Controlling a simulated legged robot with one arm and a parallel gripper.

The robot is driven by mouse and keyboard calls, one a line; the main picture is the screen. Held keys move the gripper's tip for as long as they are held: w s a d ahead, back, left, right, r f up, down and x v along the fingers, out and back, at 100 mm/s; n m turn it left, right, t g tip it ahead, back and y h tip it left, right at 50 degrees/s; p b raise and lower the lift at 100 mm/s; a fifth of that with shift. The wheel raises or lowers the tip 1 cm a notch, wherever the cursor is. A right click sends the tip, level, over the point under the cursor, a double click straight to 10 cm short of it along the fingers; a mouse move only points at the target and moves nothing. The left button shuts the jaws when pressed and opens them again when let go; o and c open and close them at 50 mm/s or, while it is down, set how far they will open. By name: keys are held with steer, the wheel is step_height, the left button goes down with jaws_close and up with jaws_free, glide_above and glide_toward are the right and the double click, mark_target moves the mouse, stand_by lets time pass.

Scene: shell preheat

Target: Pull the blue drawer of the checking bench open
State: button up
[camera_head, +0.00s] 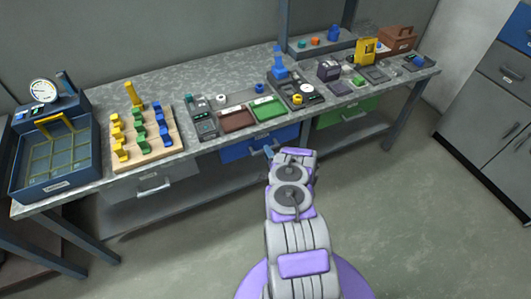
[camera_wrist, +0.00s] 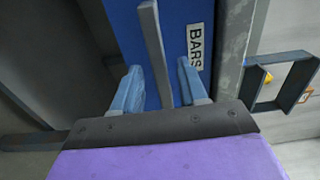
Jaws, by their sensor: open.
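The blue drawer (camera_head: 235,152) sits under the front edge of the checking bench (camera_head: 70,196), between a grey drawer and a green one. It looks shut in the head view, though my arm hides part of its front. In the wrist view the blue drawer front (camera_wrist: 198,12) carries a label reading BARS. Its grey bar handle (camera_wrist: 152,38) runs between my two fingers. My gripper (camera_wrist: 158,76) is open, with one finger on each side of the handle and a visible gap to it. In the head view my gripper (camera_head: 270,152) is at the drawer front, mostly hidden by my arm.
The grey drawer (camera_head: 150,190) is to the left and the green drawer (camera_head: 345,112) to the right. The bench top holds a wooden rack (camera_head: 170,152), trays and small devices. Bench legs stand at both ends. The floor in front (camera_head: 410,220) is clear.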

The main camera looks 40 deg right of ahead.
steer(key=shift+d+x, duration=0.15)
steer(key=shift+x, duration=0.55)
steer(key=shift+d+x, duration=0.15)
steer(key=shift+x, duration=0.5)
steer(key=shift+a, duration=0.1)
steer(key=shift+a, duration=0.15)
steer(key=shift+s+f, duration=0.1)
jaws_close()
